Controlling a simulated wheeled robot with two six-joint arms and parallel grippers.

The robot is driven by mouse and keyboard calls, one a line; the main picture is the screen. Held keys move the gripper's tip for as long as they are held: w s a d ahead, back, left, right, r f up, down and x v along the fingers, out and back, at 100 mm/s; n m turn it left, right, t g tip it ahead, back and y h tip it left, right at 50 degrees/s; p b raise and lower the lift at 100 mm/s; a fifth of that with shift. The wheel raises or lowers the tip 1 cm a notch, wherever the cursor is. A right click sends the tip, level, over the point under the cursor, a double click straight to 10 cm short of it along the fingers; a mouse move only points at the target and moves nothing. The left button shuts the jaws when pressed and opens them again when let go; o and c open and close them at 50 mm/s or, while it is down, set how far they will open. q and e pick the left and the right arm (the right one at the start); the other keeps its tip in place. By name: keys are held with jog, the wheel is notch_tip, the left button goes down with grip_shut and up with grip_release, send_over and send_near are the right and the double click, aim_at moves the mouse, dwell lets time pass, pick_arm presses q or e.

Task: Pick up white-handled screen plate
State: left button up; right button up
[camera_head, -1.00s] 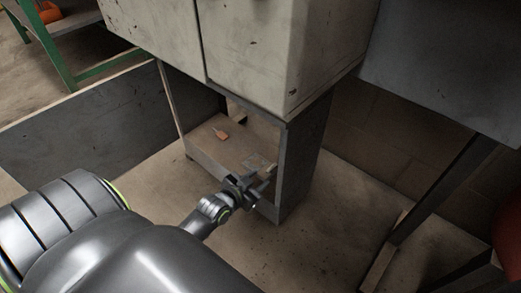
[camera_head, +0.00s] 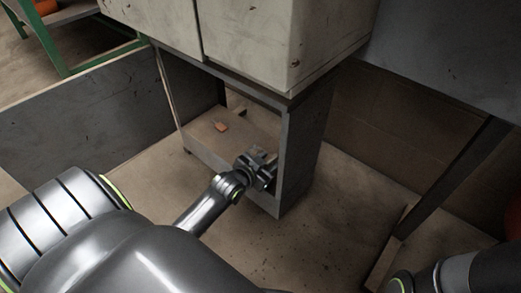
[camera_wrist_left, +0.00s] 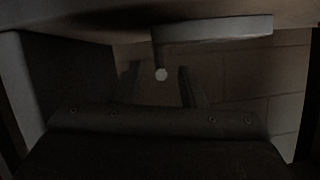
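My left gripper (camera_head: 262,166) reaches into the open lower bay of the cabinet, at the right end of its low shelf. In the left wrist view its two dark fingers (camera_wrist_left: 159,72) stand apart. In the head view the gripper hides this spot. My right gripper is out of view.
A cabinet leg (camera_head: 304,155) stands close right of the gripper, and the cabinet body (camera_head: 270,40) hangs above. Open floor (camera_head: 325,230) lies in front.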

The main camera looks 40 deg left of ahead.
pick_arm(q)
jog(key=shift+b+x, duration=0.5)
jog(key=shift+x, duration=0.6)
grip_shut()
